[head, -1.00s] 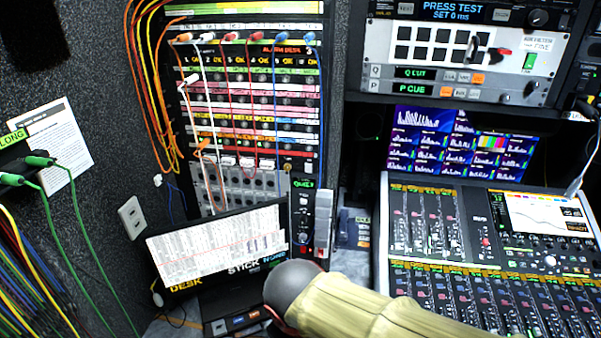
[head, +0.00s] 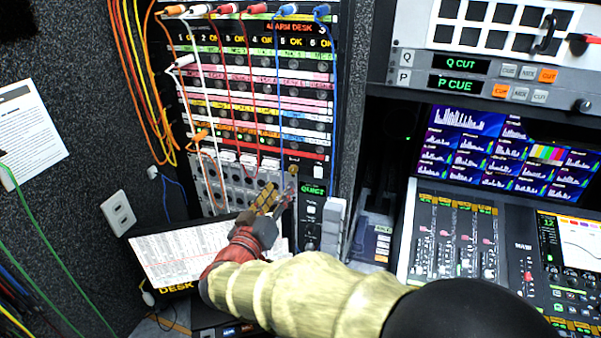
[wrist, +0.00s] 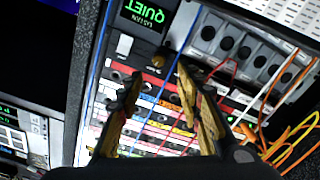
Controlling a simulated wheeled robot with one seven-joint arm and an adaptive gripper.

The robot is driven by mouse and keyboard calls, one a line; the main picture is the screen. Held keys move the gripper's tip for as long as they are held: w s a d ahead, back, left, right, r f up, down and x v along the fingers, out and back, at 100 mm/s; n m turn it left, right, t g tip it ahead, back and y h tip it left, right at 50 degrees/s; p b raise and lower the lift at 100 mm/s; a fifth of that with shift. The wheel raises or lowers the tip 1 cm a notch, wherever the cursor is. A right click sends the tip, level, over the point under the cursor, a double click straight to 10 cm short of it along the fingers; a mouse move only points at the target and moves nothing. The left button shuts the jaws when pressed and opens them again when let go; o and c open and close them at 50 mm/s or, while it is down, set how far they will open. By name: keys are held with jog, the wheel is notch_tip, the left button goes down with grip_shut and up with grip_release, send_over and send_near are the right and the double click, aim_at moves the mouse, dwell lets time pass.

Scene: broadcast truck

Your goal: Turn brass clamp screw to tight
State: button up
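The brass clamp screw (wrist: 158,61) is a small round brass knob on the dark panel beside the QUIET display (wrist: 145,14) in the wrist view. In the head view it shows as a small brass spot (head: 293,169) above that green display. My gripper (wrist: 160,75) is open, with its two yellow-padded fingers apart and nothing between them. Its tips point toward the screw, one on either side of it in the picture. In the head view my gripper (head: 277,193) is in front of the lower patch panel, just below the screw. Whether the tips touch the panel cannot be told.
Red, white, blue and orange patch cables (head: 272,80) hang across the jack rows. A grey socket module (wrist: 240,50) is beside the screw. A mixing console (head: 450,240) stands at right.

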aim_at(292, 172)
jog(key=shift+m, duration=0.5)
jog(key=x, duration=0.8)
jog(key=shift+b, duration=0.3)
jog(key=shift+s, duration=0.1)
jog(key=shift+c, duration=0.7)
jog(key=shift+f, duration=0.1)
jog(key=c, duration=0.7)
grip_shut()
